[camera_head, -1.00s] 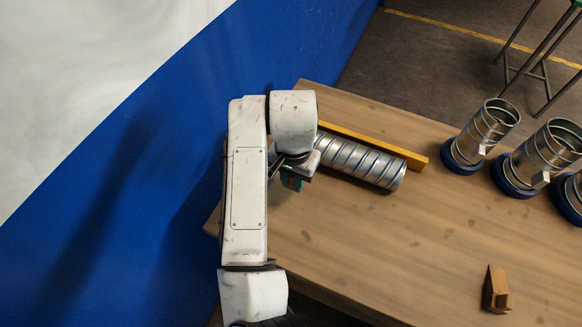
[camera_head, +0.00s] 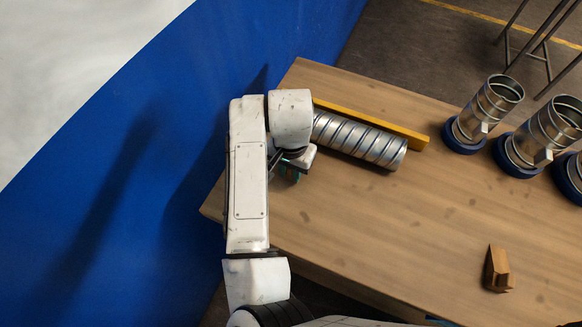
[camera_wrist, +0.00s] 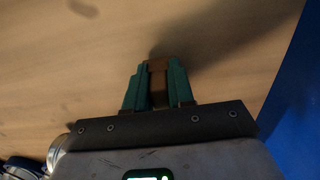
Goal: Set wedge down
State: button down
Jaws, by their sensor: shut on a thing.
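My gripper (camera_head: 288,174) is over the left end of the wooden table, just left of the ribbed metal spiral duct (camera_head: 360,138). In the wrist view, the green fingers of my gripper (camera_wrist: 158,70) are shut on a brown wedge (camera_wrist: 158,88), held between them with the wooden tabletop beyond. I cannot tell whether this wedge touches the table. In the head view it is mostly hidden by my arm. A second brown wooden wedge (camera_head: 498,270) stands on the table at the right front, away from my gripper.
A yellow bar (camera_head: 375,125) runs along the duct's far side. Several short metal duct pieces with blue collars (camera_head: 466,138) stand at the right. A blue wall (camera_head: 180,150) is close on the left.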

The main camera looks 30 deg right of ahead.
jog(key=shift+f+b, duration=0.4)
jog(key=shift+f, duration=0.2)
jog(key=c, duration=0.9)
grip_release()
notch_tip(320, 180, up, 11)
jog(key=shift+f+b, duration=0.1)
jog(key=shift+b, duration=0.5)
